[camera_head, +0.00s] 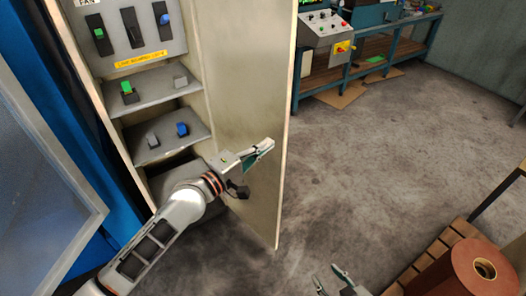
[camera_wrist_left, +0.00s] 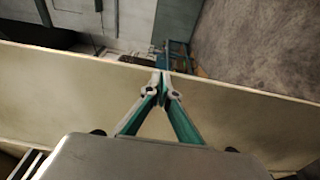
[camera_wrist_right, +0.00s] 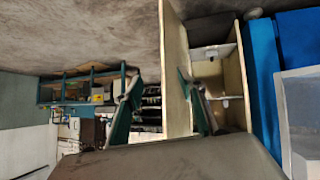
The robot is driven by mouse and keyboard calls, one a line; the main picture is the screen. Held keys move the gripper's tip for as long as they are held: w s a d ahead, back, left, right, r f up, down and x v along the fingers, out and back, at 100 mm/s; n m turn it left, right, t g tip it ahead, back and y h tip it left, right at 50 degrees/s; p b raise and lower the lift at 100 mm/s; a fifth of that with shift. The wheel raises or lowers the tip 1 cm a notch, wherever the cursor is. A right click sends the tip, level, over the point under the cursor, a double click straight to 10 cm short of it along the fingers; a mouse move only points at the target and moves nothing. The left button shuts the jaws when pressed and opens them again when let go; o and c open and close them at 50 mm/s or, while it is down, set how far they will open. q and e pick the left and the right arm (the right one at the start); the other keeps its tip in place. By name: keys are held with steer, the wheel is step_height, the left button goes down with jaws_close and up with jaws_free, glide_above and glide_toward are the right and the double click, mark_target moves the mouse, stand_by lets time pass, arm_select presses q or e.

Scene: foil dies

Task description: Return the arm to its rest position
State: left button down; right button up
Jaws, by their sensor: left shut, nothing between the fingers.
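My left gripper (camera_head: 268,147) is in front of the beige side panel of the open cabinet, at mid-height, pointing up and right. In the left wrist view its fingertips (camera_wrist_left: 162,76) are together with nothing between them, and the panel lies behind them. I cannot tell whether they touch the panel. My left arm reaches in from the lower left, past the cabinet shelves. My right gripper (camera_head: 327,275) is at the bottom edge of the head view, over the floor. In the right wrist view its fingers (camera_wrist_right: 158,72) are spread apart and empty.
The beige panel (camera_head: 245,80) stands close to my left gripper. A copper-coloured roll (camera_head: 450,270) sits on a wooden pallet (camera_head: 452,236) at lower right. A workbench (camera_head: 368,45) stands behind. The middle floor is clear.

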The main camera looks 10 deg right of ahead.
arm_select(q)
steer(key=shift+s+a+f, duration=0.1)
steer(key=shift+s+a, duration=0.1)
steer(key=shift+s, duration=0.75)
steer(key=shift+s+a, duration=0.15)
steer(key=shift+s, duration=0.8)
steer(key=s+a+f+m+y, duration=0.3)
steer(key=s+a+f+y, duration=0.15)
steer(key=a+f, duration=0.4)
steer(key=s+a+f+m+y, duration=0.25)
steer(key=s+a+f, duration=0.3)
steer(key=f, duration=0.55)
steer(key=s+a+f+m+g+y, duration=0.1)
steer(key=s+a+f+m+y, duration=0.4)
steer(key=s+a+f, duration=0.5)
steer(key=s+a+m, duration=0.1)
steer(key=s+a, duration=0.2)
steer(key=a, duration=0.1)
steer(key=shift+a, duration=0.2)
